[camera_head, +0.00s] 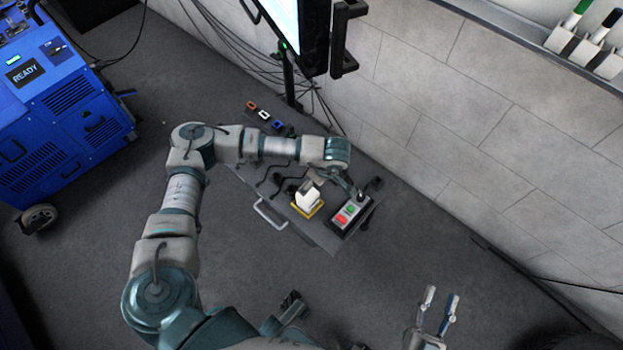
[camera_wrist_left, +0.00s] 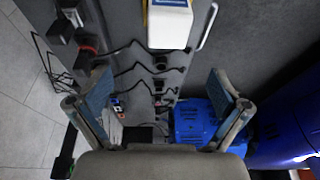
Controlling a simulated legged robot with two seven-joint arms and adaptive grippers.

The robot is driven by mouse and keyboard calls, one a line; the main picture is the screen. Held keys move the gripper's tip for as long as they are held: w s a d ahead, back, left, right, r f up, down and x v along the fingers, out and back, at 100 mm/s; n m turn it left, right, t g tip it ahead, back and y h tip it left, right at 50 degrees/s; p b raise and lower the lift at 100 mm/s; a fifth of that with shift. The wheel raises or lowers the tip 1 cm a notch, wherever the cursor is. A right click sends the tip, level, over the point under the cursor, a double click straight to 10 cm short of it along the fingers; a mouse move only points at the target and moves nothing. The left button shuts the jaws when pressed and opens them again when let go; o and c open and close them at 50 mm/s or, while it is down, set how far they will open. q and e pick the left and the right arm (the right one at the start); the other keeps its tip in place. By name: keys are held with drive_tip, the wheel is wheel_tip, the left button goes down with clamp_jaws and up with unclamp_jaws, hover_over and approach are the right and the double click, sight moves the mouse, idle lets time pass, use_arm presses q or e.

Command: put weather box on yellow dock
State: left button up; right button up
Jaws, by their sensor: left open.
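The weather box (camera_head: 307,194) is a small white box standing upright on the yellow dock (camera_head: 318,209) on the cart. In the left wrist view the white box (camera_wrist_left: 169,27) shows a blue face at the top edge, with a thin yellow strip of the dock (camera_wrist_left: 146,12) beside it. My left gripper (camera_wrist_left: 160,100) is open and empty, its two fingers wide apart, with the box beyond them. In the head view its fingers are partly hidden by the arm, close to the box. My right gripper (camera_head: 440,310) is open and empty, low and away from the cart.
A control box (camera_head: 350,214) with green and red buttons sits on the cart beside the dock. A blue machine (camera_head: 62,110) stands at left, a monitor (camera_head: 305,30) behind.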

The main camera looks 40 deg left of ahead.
use_arm(q)
drive_tip(key=s+d+f+g+h, duration=0.2)
drive_tip(key=s+d+h, duration=0.4)
drive_tip(key=d, duration=0.5)
drive_tip(key=s+d+f+g+h, duration=0.1)
drive_tip(key=s+d+g+h, duration=0.2)
drive_tip(key=s+d, duration=0.75)
drive_tip(key=s+d+r+n+g+h, duration=0.1)
drive_tip(key=s+d+r+n+h, duration=0.3)
drive_tip(key=d+r+h, duration=0.4)
drive_tip(key=s+d+r+n+g+h, duration=0.25)
drive_tip(key=d+r+n+h, duration=0.2)
drive_tip(key=d+r, duration=0.4)
drive_tip(key=w+a+r+n+t+h, duration=0.1)
drive_tip(key=w+a+r+n+t, duration=0.35)
drive_tip(key=n+t, duration=0.8)
drive_tip(key=w+a+r+n+t+h, duration=0.1)
drive_tip(key=w+a+r+n+t, duration=0.4)
drive_tip(key=n+t, duration=0.8)
drive_tip(key=a+f+n+t+y, duration=0.1)
drive_tip(key=a+f+n+y, duration=0.4)
drive_tip(key=a+n+y, duration=0.2)
drive_tip(key=w+a+f+n+t+y, duration=0.1)
drive_tip(key=a+f+n+t+y, duration=0.1)
drive_tip(key=a+f+n+y, duration=0.3)
drive_tip(key=a+n+y, duration=0.1)
drive_tip(key=n+y, duration=0.2)
drive_tip(key=n, duration=0.3)
drive_tip(key=shift+a+f+n, duration=0.35)
drive_tip(key=shift+a+n, duration=0.05)
